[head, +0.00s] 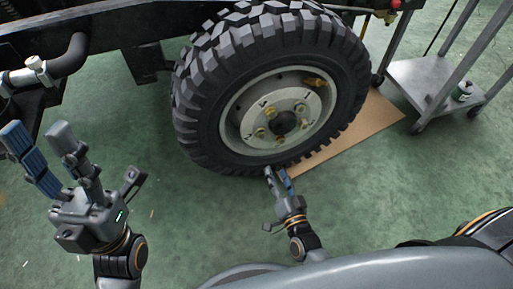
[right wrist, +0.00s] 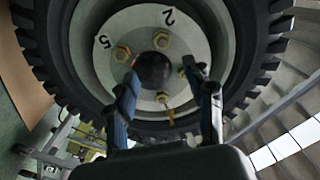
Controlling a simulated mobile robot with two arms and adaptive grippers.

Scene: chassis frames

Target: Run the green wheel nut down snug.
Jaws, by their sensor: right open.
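The wheel (head: 284,105), a pale rim in a black knobbly tyre, is mounted on the chassis in the head view. Several brass-yellow wheel nuts (head: 300,107) ring its dark hub cap (head: 284,122). In the right wrist view, nuts show at upper left (right wrist: 122,53) and above the hub cap (right wrist: 161,40); one lies below the hub cap (right wrist: 162,97). I cannot tell any nut as green. My right gripper (head: 276,171) is open and empty, low in front of the wheel; its fingers (right wrist: 162,76) frame the hub cap. My left gripper (head: 38,134) is open and empty, well left of the wheel.
A brown board (head: 345,139) lies on the green floor beneath and right of the wheel. A grey metal trolley (head: 428,82) stands at right with a small can (head: 462,91) on it. The chassis rail (head: 105,28) and a pipe (head: 65,58) are at upper left.

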